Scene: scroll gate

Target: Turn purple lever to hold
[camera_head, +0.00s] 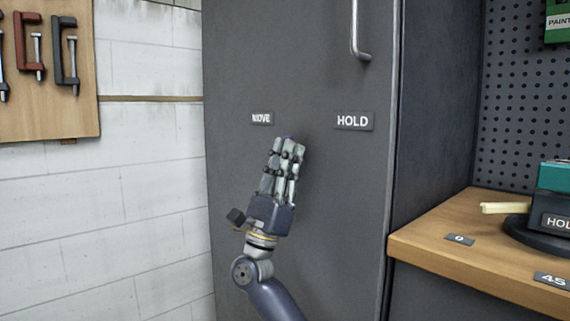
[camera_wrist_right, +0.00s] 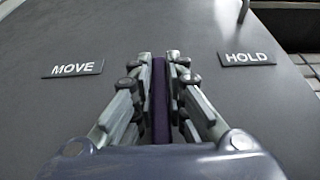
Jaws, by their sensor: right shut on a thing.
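The purple lever (camera_wrist_right: 159,100) shows in the right wrist view as a narrow upright bar between my right fingers. In the head view only a small purple bit (camera_head: 288,138) shows at the fingertips; the rest is hidden by the hand. My right gripper (camera_head: 287,150) is shut on the lever in front of the grey cabinet door. The lever lies between the MOVE label (camera_head: 262,118) on the left and the HOLD label (camera_head: 354,121) on the right. In the right wrist view the lever points up between the MOVE label (camera_wrist_right: 73,69) and the HOLD label (camera_wrist_right: 247,59). My left gripper is not in view.
The grey cabinet door (camera_head: 300,60) has a metal handle (camera_head: 358,30) at upper right. A wooden bench (camera_head: 440,250) with a teal device (camera_head: 554,178) stands to the right. A board with clamps (camera_head: 50,110) hangs on the white wall at left.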

